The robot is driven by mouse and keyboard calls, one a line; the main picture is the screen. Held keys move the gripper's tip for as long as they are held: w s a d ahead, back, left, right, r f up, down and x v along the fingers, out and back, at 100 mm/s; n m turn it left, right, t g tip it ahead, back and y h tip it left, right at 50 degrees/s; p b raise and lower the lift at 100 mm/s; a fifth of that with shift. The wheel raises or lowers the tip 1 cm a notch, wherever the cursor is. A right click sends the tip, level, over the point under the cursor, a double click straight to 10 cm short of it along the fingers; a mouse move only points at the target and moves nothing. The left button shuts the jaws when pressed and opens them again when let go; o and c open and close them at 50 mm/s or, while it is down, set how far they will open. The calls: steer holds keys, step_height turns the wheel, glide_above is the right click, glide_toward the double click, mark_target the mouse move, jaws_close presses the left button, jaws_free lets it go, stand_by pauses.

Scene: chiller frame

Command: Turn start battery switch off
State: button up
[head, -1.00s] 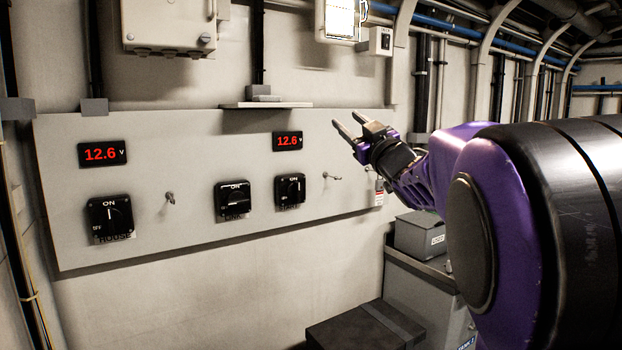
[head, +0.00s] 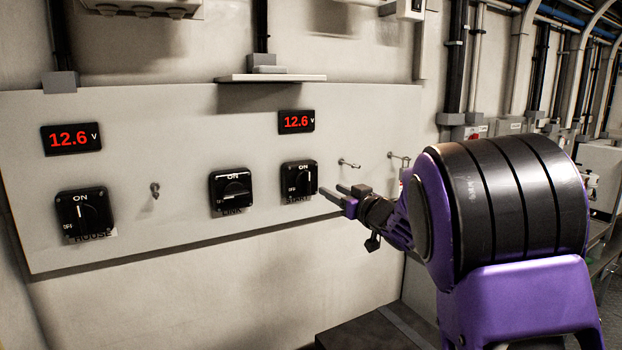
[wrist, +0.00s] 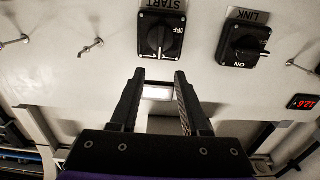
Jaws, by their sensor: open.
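The start battery switch (head: 299,179) is a black square rotary switch on the grey panel, below the right voltage display. Its knob stands vertical, in line with the ON mark; OFF is to its left. In the wrist view, which is upside down, the START switch (wrist: 161,35) shows at the top centre with its knob vertical. My gripper (head: 331,189) is open and empty, just right of and slightly below the switch in the head view. In the wrist view, my gripper's fingertips (wrist: 159,72) lie just below the switch's image, apart from the knob.
The LINK switch (head: 231,191) sits left of START with its knob horizontal. The HOUSE switch (head: 84,213) is further left, knob near vertical. Small metal pegs, one here (head: 349,163), stick out right of START. The displays read 12.6 V. A dark box (head: 375,330) stands below.

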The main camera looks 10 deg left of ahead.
mark_target(310, 178)
steer(key=p+x, duration=0.1)
steer(key=x, duration=1.1)
steer(key=shift+w+a, duration=0.2)
steer(key=shift+w, duration=0.05)
jaws_close()
